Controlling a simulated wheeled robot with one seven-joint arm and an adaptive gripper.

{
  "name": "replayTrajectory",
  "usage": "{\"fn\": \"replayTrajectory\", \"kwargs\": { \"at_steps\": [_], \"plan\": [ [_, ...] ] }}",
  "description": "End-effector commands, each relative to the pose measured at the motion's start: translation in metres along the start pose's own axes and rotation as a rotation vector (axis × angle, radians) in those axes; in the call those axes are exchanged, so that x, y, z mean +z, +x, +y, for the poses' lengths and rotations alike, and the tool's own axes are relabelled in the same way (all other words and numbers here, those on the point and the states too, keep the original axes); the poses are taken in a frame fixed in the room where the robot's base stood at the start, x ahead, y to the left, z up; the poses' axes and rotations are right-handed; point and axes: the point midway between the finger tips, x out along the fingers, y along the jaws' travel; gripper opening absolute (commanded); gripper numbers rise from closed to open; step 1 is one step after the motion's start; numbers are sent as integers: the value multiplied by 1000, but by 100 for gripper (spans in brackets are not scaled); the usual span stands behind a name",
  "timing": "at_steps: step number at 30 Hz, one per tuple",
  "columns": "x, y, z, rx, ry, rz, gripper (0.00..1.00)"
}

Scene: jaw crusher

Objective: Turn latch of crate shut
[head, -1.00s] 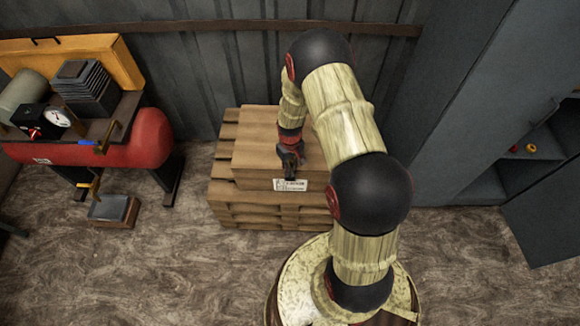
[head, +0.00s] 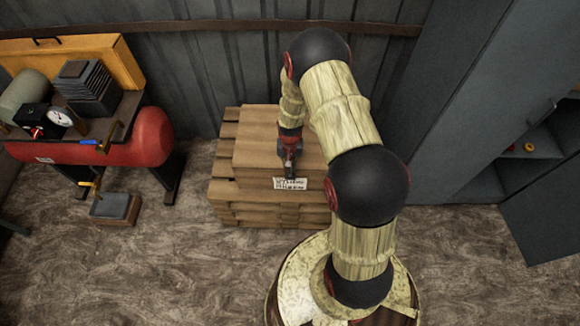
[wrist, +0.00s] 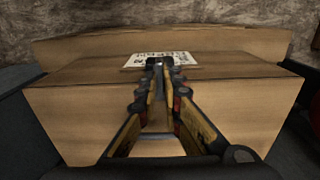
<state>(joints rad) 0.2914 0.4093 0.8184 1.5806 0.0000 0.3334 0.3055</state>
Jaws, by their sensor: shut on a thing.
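The crate (head: 258,150) is a plain brown wooden box with a white printed label (head: 291,184) near its front edge. It fills most of the wrist view (wrist: 75,105), with the label (wrist: 137,61) at the far side of its top. My gripper (head: 290,174) points down at the crate's front edge, just above the label. In the wrist view its fingers (wrist: 158,65) are close together at the label. The latch lies between the fingertips and is almost wholly hidden by them, so its angle cannot be told.
The crate stands on a stack of wooden pallets (head: 221,192) against the corrugated wall. A red compressor tank (head: 140,137) stands at left, with a small pedal box (head: 115,208) on the floor. A grey cabinet (head: 455,110) is at right.

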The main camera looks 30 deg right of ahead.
Motion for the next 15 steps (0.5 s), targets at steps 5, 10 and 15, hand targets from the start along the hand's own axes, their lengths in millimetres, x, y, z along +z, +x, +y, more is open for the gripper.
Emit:
{"fn": "replayTrajectory", "kwargs": {
  "at_steps": [5, 10, 15],
  "plan": [
    [0, 0, 0, 0, 14, 1, 0],
    [0, 0, 0, 0, 15, 1, 0],
    [0, 0, 0, 0, 14, 1, 9]
  ]
}}
